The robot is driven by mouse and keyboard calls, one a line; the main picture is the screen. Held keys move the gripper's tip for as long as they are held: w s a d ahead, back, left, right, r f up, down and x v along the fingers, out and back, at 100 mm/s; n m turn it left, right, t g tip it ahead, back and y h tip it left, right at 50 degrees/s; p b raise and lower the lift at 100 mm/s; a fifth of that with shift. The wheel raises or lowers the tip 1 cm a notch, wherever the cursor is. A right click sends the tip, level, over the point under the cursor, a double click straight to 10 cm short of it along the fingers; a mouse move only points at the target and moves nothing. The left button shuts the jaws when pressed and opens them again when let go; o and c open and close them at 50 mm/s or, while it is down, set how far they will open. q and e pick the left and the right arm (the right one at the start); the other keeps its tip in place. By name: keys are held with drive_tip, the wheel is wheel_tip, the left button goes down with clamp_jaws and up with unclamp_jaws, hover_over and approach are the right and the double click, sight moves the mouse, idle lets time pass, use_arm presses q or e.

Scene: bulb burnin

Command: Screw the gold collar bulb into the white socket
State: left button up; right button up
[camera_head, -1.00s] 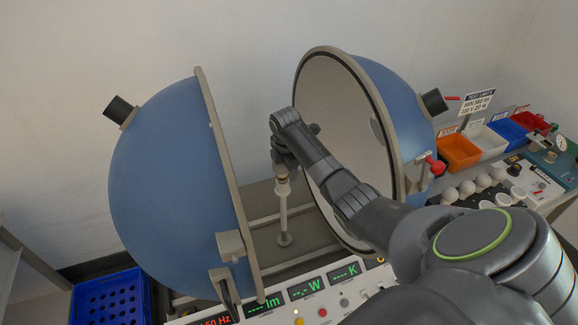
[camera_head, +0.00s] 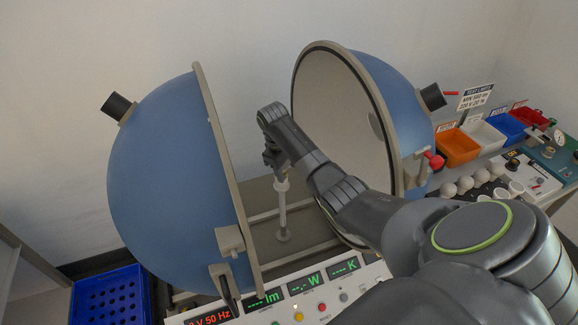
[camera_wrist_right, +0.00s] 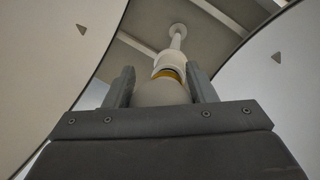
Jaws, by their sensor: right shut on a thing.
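The white socket (camera_head: 281,186) stands on top of a thin white post (camera_head: 282,215) between the two open halves of the blue sphere. My right gripper (camera_head: 277,168) is directly above the socket. In the right wrist view, my right gripper (camera_wrist_right: 162,88) is shut on the bulb (camera_wrist_right: 160,94), whose pale globe sits between the two fingers. A gold collar (camera_wrist_right: 171,74) shows at the bulb's end, at the mouth of the white socket (camera_wrist_right: 171,62). I cannot tell how deep the collar sits. My left gripper is not in view.
The left blue half-sphere (camera_head: 160,180) and right half-sphere (camera_head: 395,110) stand close on both sides of my right arm. A meter panel (camera_head: 300,298) is in front. Several white bulbs (camera_head: 465,184) and colored bins (camera_head: 458,148) are at right; a blue crate (camera_head: 108,298) is at lower left.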

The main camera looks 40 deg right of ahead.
drive_tip(key=m, duration=0.2)
drive_tip(key=a+m, duration=0.1)
drive_tip(key=m, duration=0.1)
drive_tip(key=shift+a+r+g+y, duration=0.1)
drive_tip(key=shift+a+g+y, duration=0.05)
drive_tip(key=shift+g+y, duration=0.15)
drive_tip(key=o, duration=0.6)
drive_tip(key=shift+o, duration=1.2)
drive_tip(key=shift+w+a, duration=0.1)
drive_tip(key=shift+a, duration=0.1)
drive_tip(key=shift+d, duration=0.25)
